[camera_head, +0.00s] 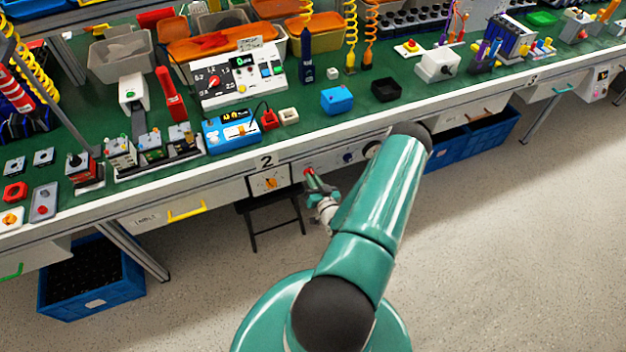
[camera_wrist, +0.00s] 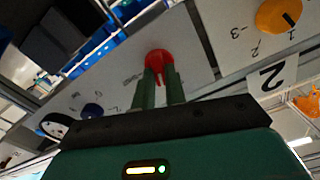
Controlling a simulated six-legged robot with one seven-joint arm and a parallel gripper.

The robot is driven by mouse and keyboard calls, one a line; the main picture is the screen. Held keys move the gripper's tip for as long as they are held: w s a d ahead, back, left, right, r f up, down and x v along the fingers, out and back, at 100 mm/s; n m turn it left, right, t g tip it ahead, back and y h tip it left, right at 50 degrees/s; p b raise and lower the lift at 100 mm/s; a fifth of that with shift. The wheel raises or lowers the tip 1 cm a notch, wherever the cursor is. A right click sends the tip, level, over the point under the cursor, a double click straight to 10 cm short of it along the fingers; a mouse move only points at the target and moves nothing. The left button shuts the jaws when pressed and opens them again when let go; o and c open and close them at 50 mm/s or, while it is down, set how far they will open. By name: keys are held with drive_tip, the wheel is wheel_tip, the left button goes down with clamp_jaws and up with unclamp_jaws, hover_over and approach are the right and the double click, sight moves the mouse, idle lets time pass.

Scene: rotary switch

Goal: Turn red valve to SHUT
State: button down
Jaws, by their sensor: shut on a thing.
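The red valve (camera_wrist: 159,62) is a round red knob on a light panel under the bench edge, upper middle in the wrist view. My gripper (camera_wrist: 158,80) has its two green fingers closed on the knob from both sides. A dark marker line shows on the knob between the fingertips. In the head view the red valve (camera_head: 308,172) is a small red spot at the tip of my gripper (camera_head: 313,184), on the bench's front panel. The lettering around the knob is too blurred to read.
An orange knob (camera_wrist: 279,15) on a numbered dial and a "2" label (camera_wrist: 271,76) are beside it. A blue knob (camera_wrist: 92,110) is on the other side. A black stool (camera_head: 270,215) stands below the bench. The floor on the right is clear.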

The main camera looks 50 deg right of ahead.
drive_tip(key=m, duration=1.4)
drive_tip(key=shift+s+f, duration=0.1)
drive_tip(key=shift+f, duration=0.1)
idle(0.4)
drive_tip(key=c, duration=1.4)
unclamp_jaws()
drive_tip(key=shift+d, duration=0.1)
drive_tip(key=shift+c, duration=0.2)
drive_tip(key=shift+s, duration=0.1)
drive_tip(key=v, duration=1.3)
drive_tip(key=shift+s+a, duration=0.2)
drive_tip(key=shift+s, duration=0.05)
